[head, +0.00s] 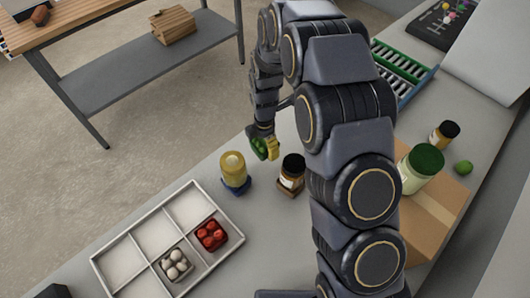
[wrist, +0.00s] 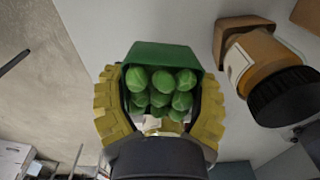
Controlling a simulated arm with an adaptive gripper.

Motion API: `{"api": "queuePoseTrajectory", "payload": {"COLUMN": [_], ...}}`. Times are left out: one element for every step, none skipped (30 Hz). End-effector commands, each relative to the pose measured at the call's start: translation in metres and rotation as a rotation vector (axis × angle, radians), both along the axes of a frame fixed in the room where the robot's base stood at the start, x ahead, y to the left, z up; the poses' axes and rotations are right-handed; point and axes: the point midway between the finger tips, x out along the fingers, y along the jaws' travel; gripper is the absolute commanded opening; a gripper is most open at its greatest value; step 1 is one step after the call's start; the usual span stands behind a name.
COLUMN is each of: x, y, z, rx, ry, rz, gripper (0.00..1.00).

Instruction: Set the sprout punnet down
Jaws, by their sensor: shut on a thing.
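The sprout punnet (wrist: 160,58) is a green tub filled with several round green sprouts. In the wrist view it sits between the two yellow fingers of my gripper (wrist: 161,90), which are shut on its sides. In the head view my gripper (head: 269,148) and the sprout punnet (head: 258,149) are small and partly hidden by my wrist, near the counter's left edge, beyond the jars. I cannot tell whether the punnet touches the counter.
A white divided tray (head: 128,234) holds a mushroom punnet (head: 176,265) and a red tomato punnet (head: 212,235); its other compartments look empty. A yellow jar (head: 233,167) and a dark-lidded jar (head: 292,171) stand between tray and gripper. A cardboard box (head: 430,215) is right.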

Motion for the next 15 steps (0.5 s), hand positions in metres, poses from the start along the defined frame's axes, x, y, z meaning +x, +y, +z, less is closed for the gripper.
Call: {"api": "queuePoseTrajectory", "payload": {"x": [0.001, 0.001, 0.001, 0.000, 0.000, 0.000, 0.000, 0.000, 0.000, 0.000, 0.000, 0.000, 0.000, 0.000, 0.000], "y": [0.001, 0.001, 0.000, 0.000, 0.000, 0.000, 0.000, 0.000, 0.000, 0.000, 0.000, 0.000, 0.000, 0.000, 0.001], "z": [0.012, 0.018, 0.023, 0.027, 0.030, 0.032, 0.034, 0.035, 0.037, 0.039, 0.041, 0.047, 0.052, 0.058, 0.068], "rx": [0.002, 0.002, 0.000, 0.000, 0.000, 0.000, 0.000, -0.001, 0.000, 0.000, 0.000, 0.000, 0.000, 0.001, 0.001], "ry": [-0.007, -0.006, -0.004, -0.003, -0.002, -0.001, -0.001, -0.001, -0.001, -0.001, -0.001, -0.002, -0.002, -0.003, -0.005], "rz": [0.001, 0.001, 0.002, 0.002, 0.001, 0.001, 0.001, 0.001, 0.001, 0.001, 0.000, 0.000, 0.000, 0.001, 0.001], "gripper": [0.30, 0.30, 0.30, 0.30, 0.30, 0.30, 0.30, 0.30, 0.30, 0.30, 0.30, 0.30, 0.30, 0.30, 0.30]}}
